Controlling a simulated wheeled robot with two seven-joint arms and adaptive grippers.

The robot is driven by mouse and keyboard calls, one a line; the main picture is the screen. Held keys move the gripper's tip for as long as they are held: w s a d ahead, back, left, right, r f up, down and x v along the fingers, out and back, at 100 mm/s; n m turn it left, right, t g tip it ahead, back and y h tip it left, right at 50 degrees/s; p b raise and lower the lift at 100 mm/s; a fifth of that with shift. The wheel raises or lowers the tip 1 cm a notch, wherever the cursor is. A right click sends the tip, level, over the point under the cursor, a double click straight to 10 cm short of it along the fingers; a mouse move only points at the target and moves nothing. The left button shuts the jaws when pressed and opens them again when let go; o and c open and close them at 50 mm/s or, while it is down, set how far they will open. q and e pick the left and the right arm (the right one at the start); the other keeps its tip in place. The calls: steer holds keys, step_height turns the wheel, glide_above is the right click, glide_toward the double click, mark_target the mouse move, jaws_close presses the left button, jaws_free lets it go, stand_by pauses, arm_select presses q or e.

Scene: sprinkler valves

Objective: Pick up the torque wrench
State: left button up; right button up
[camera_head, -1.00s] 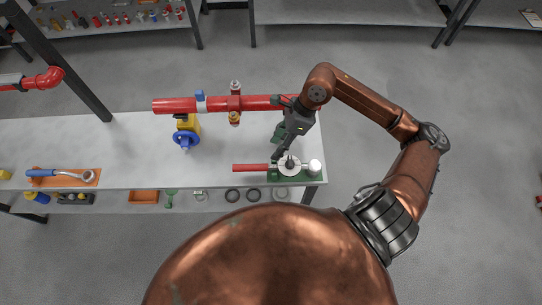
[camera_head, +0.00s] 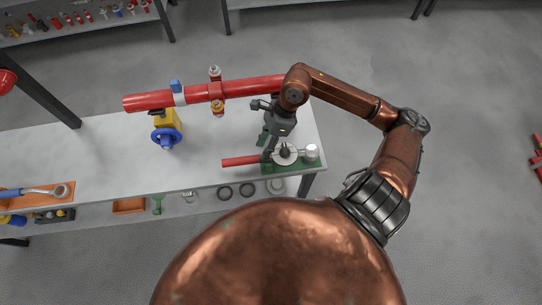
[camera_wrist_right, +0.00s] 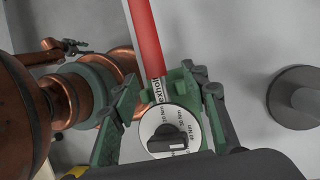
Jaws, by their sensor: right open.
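A tool with a red handle (camera_head: 241,161), a round white dial and a pale knob at its right end lies on a green base (camera_head: 308,165) at the bench's front right. Its dial (camera_wrist_right: 169,132) is marked in Nm in the right wrist view, so I take it as the torque wrench. My right gripper (camera_head: 269,154) is open and low at the dial's left edge, where the red handle meets it. In the wrist view the dial and handle lie between its fingers (camera_wrist_right: 165,84). Contact cannot be told.
A red pipe (camera_head: 150,101) crosses the bench behind, with a blue handwheel valve (camera_head: 166,138) on a yellow body. A blue-handled ratchet (camera_head: 38,191) lies in an orange tray (camera_head: 66,187) at left. The bench middle (camera_head: 120,160) is clear.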

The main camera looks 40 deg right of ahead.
mark_target(259, 156)
steer(key=x, duration=0.5)
steer(key=shift+s+a, duration=0.2)
steer(key=shift+a, duration=0.05)
arm_select(q)
steer(key=shift+s+f, duration=0.2)
steer(key=shift+s, duration=0.7)
arm_select(e)
steer(key=shift+c, duration=0.3)
arm_select(q)
steer(key=shift+w, duration=0.2)
arm_select(e)
jaws_close()
steer(key=shift+r, duration=0.1)
